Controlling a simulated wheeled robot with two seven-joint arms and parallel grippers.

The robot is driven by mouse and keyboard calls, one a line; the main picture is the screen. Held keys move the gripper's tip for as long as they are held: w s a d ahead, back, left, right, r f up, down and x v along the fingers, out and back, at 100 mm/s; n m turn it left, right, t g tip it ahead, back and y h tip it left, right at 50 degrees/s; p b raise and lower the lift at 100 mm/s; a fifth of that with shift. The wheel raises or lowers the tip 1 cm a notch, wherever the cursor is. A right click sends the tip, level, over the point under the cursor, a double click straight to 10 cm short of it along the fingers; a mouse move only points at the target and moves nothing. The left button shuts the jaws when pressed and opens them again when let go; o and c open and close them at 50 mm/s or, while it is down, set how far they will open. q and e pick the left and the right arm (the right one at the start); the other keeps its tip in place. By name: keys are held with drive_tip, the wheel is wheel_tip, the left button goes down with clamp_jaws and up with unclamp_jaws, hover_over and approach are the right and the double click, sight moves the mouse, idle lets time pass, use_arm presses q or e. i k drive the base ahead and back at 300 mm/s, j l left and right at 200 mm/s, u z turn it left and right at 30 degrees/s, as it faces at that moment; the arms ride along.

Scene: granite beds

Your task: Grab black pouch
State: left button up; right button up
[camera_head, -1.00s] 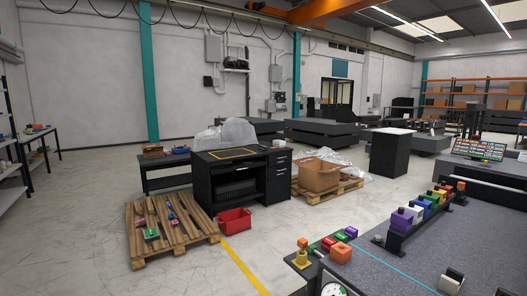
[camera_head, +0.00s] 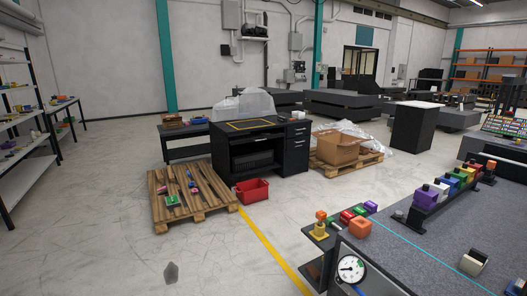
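I cannot pick out a black pouch with certainty. A small dark grey object (camera_head: 171,273) lies on the bare floor at the lower left; its shape is too plain to tell what it is. A black-and-cream item (camera_head: 473,262) sits on the grey granite bench at the lower right; I cannot tell what it is. Neither of my grippers shows in the view.
A granite bench (camera_head: 420,258) with coloured blocks fills the lower right. A wooden pallet (camera_head: 207,209), a red bin (camera_head: 252,190) and a black desk (camera_head: 225,152) stand mid-floor. White shelves (camera_head: 28,185) line the left. The floor at lower left is mostly clear.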

sight(283, 120)
drive_tip(key=i+j+u, duration=0.1)
drive_tip(key=i, duration=2.45)
drive_tip(key=i+z, duration=0.15)
drive_tip(key=i, duration=0.55)
drive_tip(key=i+j+z, duration=0.2)
drive_tip(key=i, duration=0.5)
drive_tip(key=i+l+z, duration=0.15)
drive_tip(key=i+z, duration=0.2)
drive_tip(key=i, duration=0.2)
drive_tip(key=i+z, duration=0.35)
drive_tip(key=i, duration=0.2)
drive_tip(key=i+j+z, duration=0.15)
drive_tip(key=i+z, duration=0.2)
drive_tip(key=i, duration=0.2)
drive_tip(key=i+l+z, duration=0.1)
drive_tip(key=i, duration=1.55)
